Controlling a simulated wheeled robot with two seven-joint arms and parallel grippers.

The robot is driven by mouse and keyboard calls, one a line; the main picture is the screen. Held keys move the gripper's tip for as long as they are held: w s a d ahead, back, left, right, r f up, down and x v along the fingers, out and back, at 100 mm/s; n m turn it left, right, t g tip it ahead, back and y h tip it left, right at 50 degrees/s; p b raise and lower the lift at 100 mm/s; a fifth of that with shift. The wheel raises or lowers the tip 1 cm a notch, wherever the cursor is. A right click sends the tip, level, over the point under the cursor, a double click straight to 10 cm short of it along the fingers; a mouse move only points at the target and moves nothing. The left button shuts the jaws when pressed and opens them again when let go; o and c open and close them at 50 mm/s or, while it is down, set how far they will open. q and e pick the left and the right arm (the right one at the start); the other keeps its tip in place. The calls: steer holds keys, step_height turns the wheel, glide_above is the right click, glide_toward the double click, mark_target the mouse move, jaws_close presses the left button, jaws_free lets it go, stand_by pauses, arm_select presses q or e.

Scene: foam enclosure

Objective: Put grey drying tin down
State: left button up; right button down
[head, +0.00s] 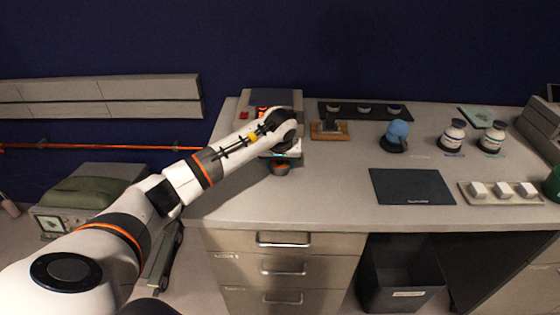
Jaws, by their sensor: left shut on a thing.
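My left arm reaches in from the left over the desk. My left gripper (280,158) is at the desk's left part, mostly hidden behind its own wrist. It is shut on a small round dark grey tin, taken as the grey drying tin (279,169), which shows just below the gripper. I cannot tell whether the tin touches the desk top (320,185). My right gripper is not in view.
A device (257,97) stands behind the wrist. A wooden-based item (329,130), a dark tray (350,108), a blue object (397,132), two jars (453,136) and a dark mat (411,186) lie to the right. The desk front between gripper and mat is clear.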

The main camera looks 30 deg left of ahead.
arm_select(q)
steer(key=o, duration=1)
steer(key=shift+f, duration=0.15)
